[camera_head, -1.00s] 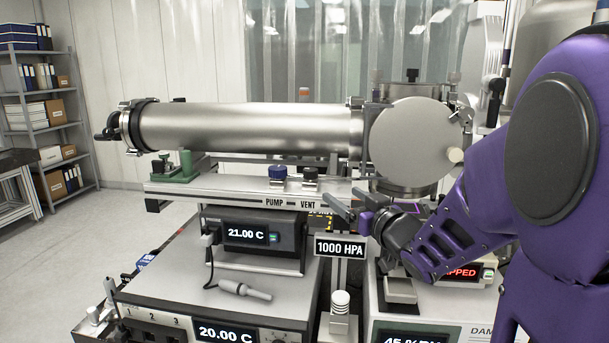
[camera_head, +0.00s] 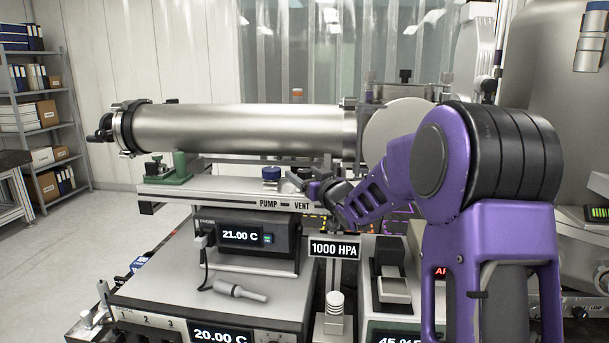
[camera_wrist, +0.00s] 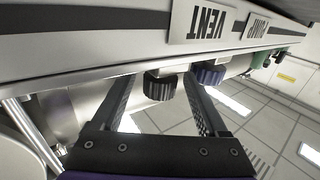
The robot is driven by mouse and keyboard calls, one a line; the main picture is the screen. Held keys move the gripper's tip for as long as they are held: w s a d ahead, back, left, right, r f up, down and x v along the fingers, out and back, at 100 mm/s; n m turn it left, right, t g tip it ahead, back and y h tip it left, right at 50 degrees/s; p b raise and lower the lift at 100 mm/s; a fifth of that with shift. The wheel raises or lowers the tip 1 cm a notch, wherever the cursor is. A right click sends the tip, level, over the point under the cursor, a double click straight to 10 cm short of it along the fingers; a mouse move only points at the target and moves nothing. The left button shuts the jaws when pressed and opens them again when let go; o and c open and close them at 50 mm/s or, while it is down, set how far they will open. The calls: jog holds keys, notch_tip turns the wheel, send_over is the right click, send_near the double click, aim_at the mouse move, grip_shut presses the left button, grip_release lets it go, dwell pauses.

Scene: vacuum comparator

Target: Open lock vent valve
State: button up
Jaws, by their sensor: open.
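The black vent knob (camera_wrist: 160,87) shows in the wrist view beneath the rail, near the VENT label (camera_wrist: 207,20). In that view it appears between the two fingers of my gripper (camera_wrist: 158,80), with a gap at each side. In the head view my gripper (camera_head: 300,179) is at the rail above the VENT label, and largely hides the black knob. My gripper is open and holds nothing. The blue pump knob (camera_head: 271,174) stands to the left on the same rail; in the wrist view it (camera_wrist: 207,74) is close to the right finger.
A long metal tube (camera_head: 240,130) lies behind the knobs, with a round chamber (camera_head: 395,122) at its right. A 1000 HPA sign (camera_head: 335,248) stands below my gripper. A temperature box (camera_head: 250,236) sits under the rail. Floor is free at the left.

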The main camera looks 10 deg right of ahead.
grip_shut()
jog(key=shift+w+d+r+n+g+y+p, duration=0.1)
jog(key=shift+r+n+g+y+p, duration=0.35)
jog(key=shift+p, duration=0.75)
jog(key=shift+f+n+y+p, duration=0.2)
jog(key=shift+n+y+p, duration=0.15)
jog(key=shift+y+p, duration=0.15)
jog(key=shift+f+n+g+y, duration=0.1)
jog(key=shift+n+g+y, duration=0.6)
jog(key=shift+y, duration=0.45)
jog(key=shift+f+n+g+y, duration=0.1)
jog(key=shift+n+g+y, duration=0.45)
jog(key=shift+n+y, duration=0.4)
grip_release()
